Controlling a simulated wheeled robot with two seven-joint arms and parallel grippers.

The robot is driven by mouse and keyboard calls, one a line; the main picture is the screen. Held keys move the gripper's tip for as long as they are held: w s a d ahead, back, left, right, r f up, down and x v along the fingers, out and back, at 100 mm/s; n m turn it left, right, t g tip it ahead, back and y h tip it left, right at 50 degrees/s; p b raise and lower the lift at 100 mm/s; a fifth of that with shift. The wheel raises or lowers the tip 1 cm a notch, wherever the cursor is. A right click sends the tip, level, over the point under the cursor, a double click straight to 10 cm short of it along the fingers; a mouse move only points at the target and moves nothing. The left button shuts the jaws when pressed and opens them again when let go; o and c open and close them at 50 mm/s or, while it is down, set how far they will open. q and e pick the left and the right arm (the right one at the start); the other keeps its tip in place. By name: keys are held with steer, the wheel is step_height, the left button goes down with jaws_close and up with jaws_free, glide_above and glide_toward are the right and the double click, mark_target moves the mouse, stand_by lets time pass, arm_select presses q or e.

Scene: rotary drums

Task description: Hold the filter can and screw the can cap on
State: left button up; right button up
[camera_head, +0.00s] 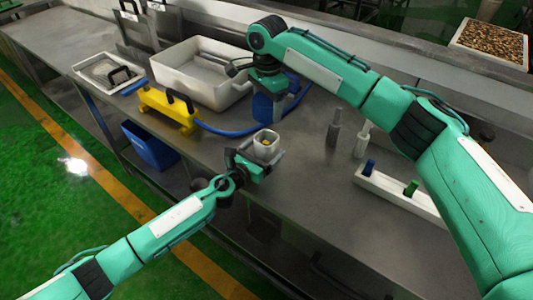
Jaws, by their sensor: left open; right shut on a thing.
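The filter can (266,135), a small pale container with something yellow in its opening, stands upright near the bench's front edge. My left gripper (257,155) is low beside it with its jaws open. I cannot tell whether the jaws touch the can. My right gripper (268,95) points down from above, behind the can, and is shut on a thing. A blue piece (262,108) shows right at its lower end. It is too small to tell whether this is the can cap. No cap shows clearly anywhere else.
A yellow block-like device (168,110) with a blue hose (225,131) lies left of the can. A large pale tray (200,90) stands behind it. A blue bin (150,147) is below the bench.

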arm_select(q)
steer(key=shift+w+d, duration=0.4)
steer(key=shift+w, duration=0.1)
steer(key=shift+c, duration=0.5)
steer(key=c, duration=1.4)
steer(key=shift+o, duration=0.2)
arm_select(e)
steer(key=shift+f, duration=2.45)
steer(key=shift+f, duration=0.9)
steer(key=shift+f, duration=0.6)
